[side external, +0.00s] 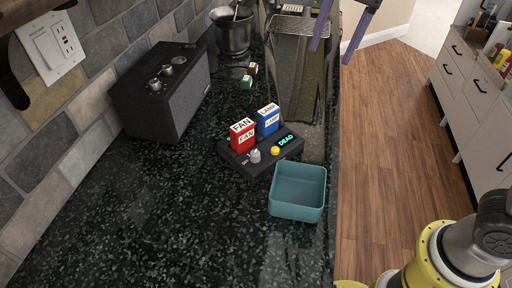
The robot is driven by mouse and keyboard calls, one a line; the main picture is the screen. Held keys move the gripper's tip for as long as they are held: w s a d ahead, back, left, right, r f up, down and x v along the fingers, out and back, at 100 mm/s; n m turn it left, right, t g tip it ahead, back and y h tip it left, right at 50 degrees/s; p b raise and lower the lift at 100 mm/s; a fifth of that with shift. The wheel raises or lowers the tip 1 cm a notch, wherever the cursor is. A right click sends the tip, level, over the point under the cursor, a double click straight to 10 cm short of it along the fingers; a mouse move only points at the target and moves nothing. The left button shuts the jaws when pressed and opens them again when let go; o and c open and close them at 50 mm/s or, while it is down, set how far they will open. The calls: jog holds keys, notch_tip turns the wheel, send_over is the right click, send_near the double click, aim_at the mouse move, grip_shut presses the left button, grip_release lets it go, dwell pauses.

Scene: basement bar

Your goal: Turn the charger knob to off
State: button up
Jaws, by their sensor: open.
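The charger (240,167) is a low black box on the dark speckled counter, in the middle of the side external view. A small grey knob (255,156) is on its front left; its pointer setting is too small to tell. A yellow button (275,151) and a green display reading "DEAD" (286,141) are to the knob's right. A red block marked FAN (242,136) and a blue block marked LAMP (268,121) stand upright in the charger. My gripper (331,56) has two purple fingers spread apart at the top, empty, clear of the charger.
A teal open box (297,191) stands close in front of the charger. A black speaker (165,90) with knobs is at left, against the brick wall. A metal pot (234,35), two small blocks (246,82) and a shiny metal appliance (297,80) are behind. The front counter is bare.

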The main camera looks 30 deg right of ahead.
jog(key=n+g, duration=0.1)
send_over(255, 152)
jog(key=d, duration=0.3)
notch_tip(255, 152, down, 6)
jog(key=r, duration=0.1)
jog(key=a+f+g, duration=0.1)
jog(key=a+f, duration=0.2)
jog(key=f, duration=0.1)
jog(key=shift+n+h, duration=0.4)
notch_tip(255, 152, down, 14)
grip_shut()
